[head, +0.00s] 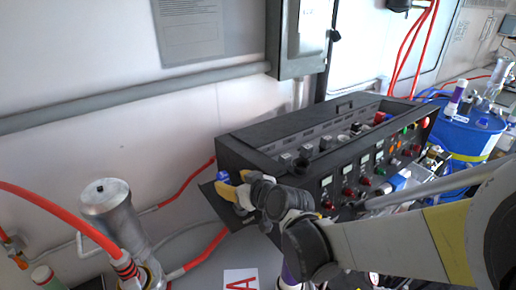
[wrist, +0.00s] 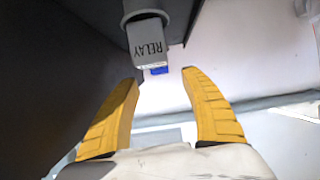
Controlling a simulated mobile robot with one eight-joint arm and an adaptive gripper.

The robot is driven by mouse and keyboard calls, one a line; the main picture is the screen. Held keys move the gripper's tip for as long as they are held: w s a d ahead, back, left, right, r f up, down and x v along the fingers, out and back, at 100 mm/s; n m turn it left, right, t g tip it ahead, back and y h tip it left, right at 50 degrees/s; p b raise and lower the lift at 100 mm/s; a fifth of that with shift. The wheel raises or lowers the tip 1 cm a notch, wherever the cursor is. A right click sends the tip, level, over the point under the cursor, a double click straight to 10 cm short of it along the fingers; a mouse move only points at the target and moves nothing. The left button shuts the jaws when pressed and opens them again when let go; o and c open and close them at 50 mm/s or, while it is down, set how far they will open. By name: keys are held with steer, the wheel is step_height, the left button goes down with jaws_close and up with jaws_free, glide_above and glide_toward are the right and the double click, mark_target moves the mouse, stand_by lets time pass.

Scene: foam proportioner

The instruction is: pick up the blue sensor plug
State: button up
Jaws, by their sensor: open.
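A small blue piece, likely the blue sensor plug (head: 222,176), shows at the left end of the black control console, right by my gripper (head: 229,189). In the wrist view a blue bit (wrist: 160,70) peeks out from behind a grey block marked RELAY (wrist: 149,42); most of it is hidden. My gripper (wrist: 160,77) has its two yellow fingers spread, with nothing held between them. The blue bit lies near the gap between the fingertips. I cannot tell whether a finger touches it.
The black console (head: 300,165) with knobs and lights stands beside my gripper. A grey metal cylinder (head: 108,210) and red hoses (head: 60,212) are at the left. A grey pipe (head: 130,98) runs along the wall. A blue drum (head: 468,138) stands at the right.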

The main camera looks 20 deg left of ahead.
mark_target(225, 179)
steer(key=x, duration=0.3)
steer(key=shift+w+d, duration=0.15)
steer(key=shift+d, duration=0.1)
steer(key=x, duration=0.5)
steer(key=shift+a+f, duration=0.1)
steer(key=shift+f, duration=0.05)
steer(key=shift+s, duration=0.25)
jaws_close()
